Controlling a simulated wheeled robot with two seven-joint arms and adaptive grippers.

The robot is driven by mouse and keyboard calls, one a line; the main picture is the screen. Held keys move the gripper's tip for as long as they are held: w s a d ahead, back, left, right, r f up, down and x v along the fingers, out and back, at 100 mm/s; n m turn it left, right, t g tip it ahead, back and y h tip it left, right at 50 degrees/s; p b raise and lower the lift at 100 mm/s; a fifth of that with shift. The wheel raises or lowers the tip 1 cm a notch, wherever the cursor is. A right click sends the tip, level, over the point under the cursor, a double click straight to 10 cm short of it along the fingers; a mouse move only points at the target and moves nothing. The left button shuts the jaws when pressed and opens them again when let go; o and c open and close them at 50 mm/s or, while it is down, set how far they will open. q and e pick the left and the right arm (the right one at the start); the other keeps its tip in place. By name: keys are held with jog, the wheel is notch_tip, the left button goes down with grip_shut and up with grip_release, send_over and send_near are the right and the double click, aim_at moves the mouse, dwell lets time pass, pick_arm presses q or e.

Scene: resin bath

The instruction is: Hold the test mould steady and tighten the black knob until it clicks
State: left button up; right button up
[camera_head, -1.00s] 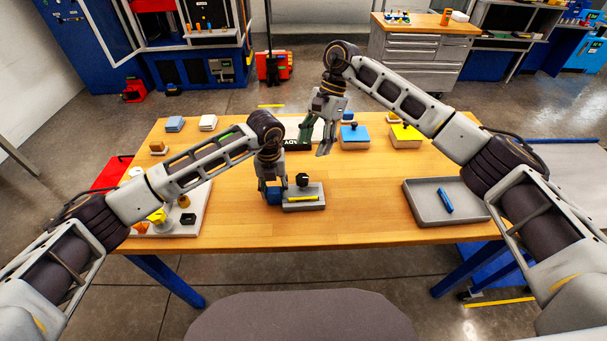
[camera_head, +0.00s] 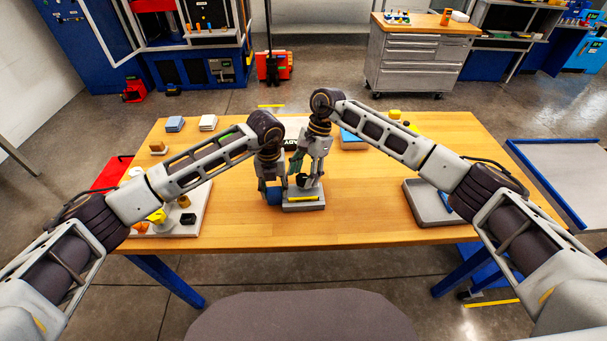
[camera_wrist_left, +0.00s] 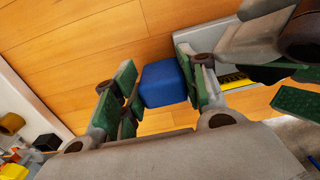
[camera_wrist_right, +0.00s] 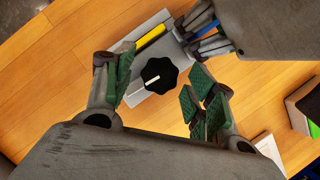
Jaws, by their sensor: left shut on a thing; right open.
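The test mould is a grey block (camera_head: 305,205) with a yellow strip (camera_wrist_right: 150,36) on it, lying at the table's front middle. A black lobed knob (camera_wrist_right: 159,75) with a white line sits on its top. A blue block (camera_wrist_left: 164,84) is at the mould's left side; I cannot tell whether it is joined to it. My left gripper (camera_head: 272,188) is shut on the blue block. My right gripper (camera_head: 309,181) is open above the mould. In the right wrist view its fingers stand on either side of the knob, apart from it.
A grey tray (camera_head: 421,210) lies to the right and a white board with small parts (camera_head: 187,228) to the left. The table between mould and tray is clear.

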jog(key=shift+s+f, duration=0.1)
jog(key=shift+f, duration=0.05)
jog(key=c, duration=1)
jog(key=shift+c, duration=0.2)
